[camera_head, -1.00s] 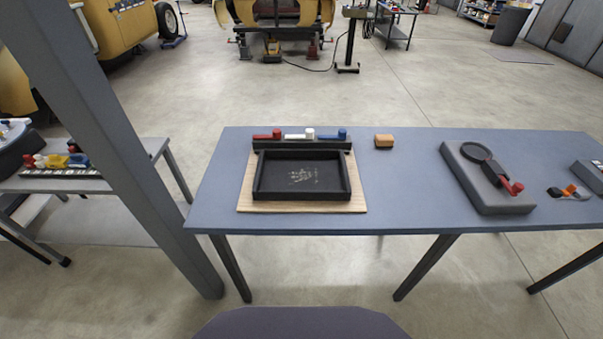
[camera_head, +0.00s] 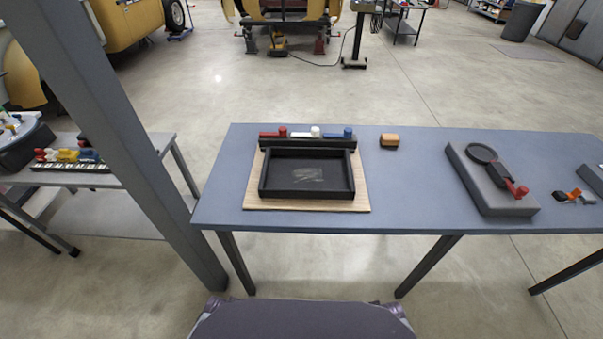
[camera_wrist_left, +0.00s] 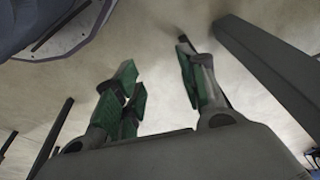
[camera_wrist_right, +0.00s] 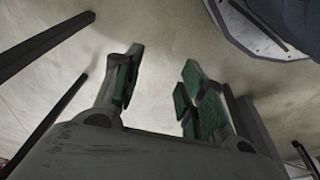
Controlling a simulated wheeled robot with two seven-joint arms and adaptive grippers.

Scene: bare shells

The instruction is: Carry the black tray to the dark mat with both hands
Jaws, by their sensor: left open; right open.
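The black tray (camera_head: 307,191) is a shallow rectangular box. It rests on a pale wooden board (camera_head: 358,203) on the blue-grey table (camera_head: 400,205). I cannot pick out a dark mat with certainty. My left gripper (camera_wrist_left: 160,85) has green pads spread apart with nothing between them, over bare floor in the left wrist view. My right gripper (camera_wrist_right: 160,80) is also spread and empty, over floor in the right wrist view. Neither gripper is clearly visible in the head view, and neither touches the tray.
A black rack (camera_head: 308,142) with red, white and blue pieces stands right behind the tray. A small orange-brown block (camera_head: 389,141) is to its right. A grey post (camera_head: 125,150) rises left of the table, before a side table (camera_head: 105,181).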

